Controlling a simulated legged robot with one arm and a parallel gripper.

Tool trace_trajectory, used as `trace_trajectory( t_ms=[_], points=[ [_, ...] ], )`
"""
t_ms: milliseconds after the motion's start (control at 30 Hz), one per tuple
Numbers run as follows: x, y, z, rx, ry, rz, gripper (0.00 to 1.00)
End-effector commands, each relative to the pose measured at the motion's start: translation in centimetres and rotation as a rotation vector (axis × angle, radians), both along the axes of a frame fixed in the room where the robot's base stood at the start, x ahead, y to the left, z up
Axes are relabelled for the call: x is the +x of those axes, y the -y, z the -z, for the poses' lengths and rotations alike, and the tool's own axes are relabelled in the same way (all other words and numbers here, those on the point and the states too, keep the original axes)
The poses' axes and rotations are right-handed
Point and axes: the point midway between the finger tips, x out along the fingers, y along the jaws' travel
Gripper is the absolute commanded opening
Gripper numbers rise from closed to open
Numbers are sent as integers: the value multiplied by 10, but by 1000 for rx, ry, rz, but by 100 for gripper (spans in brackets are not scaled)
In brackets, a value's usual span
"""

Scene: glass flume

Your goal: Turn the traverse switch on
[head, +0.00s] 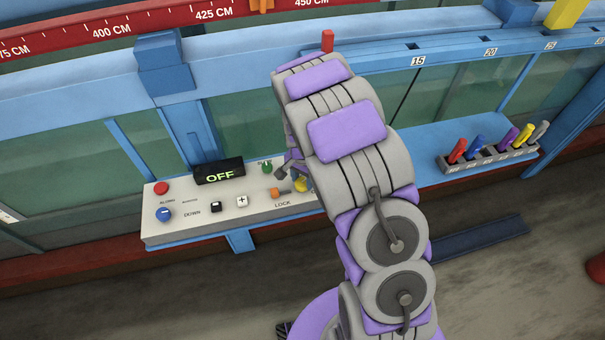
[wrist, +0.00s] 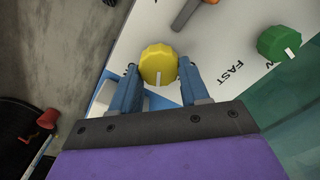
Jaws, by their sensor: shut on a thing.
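The control panel (head: 262,210) is a pale box with buttons, knobs and a display (head: 219,171) reading OFF in green. My gripper (wrist: 159,72) is shut on a yellow knob (wrist: 158,62), with one blue finger on each side of it. A white mark on the knob points toward my gripper's palm. In the head view the yellow knob (head: 301,185) shows at the panel's right, partly hidden by my arm. An orange-tipped lever (head: 275,192) lies left of it, above the word LOCK. I cannot read which control is labelled traverse.
A green knob (wrist: 278,42) sits near the word FAST; it also shows in the head view (head: 266,167). A red button (head: 161,188) and a blue button (head: 164,215) are at the panel's left. A rack of coloured handles (head: 490,157) stands on the blue shelf at right.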

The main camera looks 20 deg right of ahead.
Motion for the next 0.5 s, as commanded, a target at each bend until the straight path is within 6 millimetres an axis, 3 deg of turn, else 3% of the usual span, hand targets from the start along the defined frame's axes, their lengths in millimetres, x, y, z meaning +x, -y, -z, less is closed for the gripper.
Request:
trace_trajectory(
  t_ms=[500],
  points=[
    [-3, 0, 0, -2, -7, 398, 15]
  ],
)
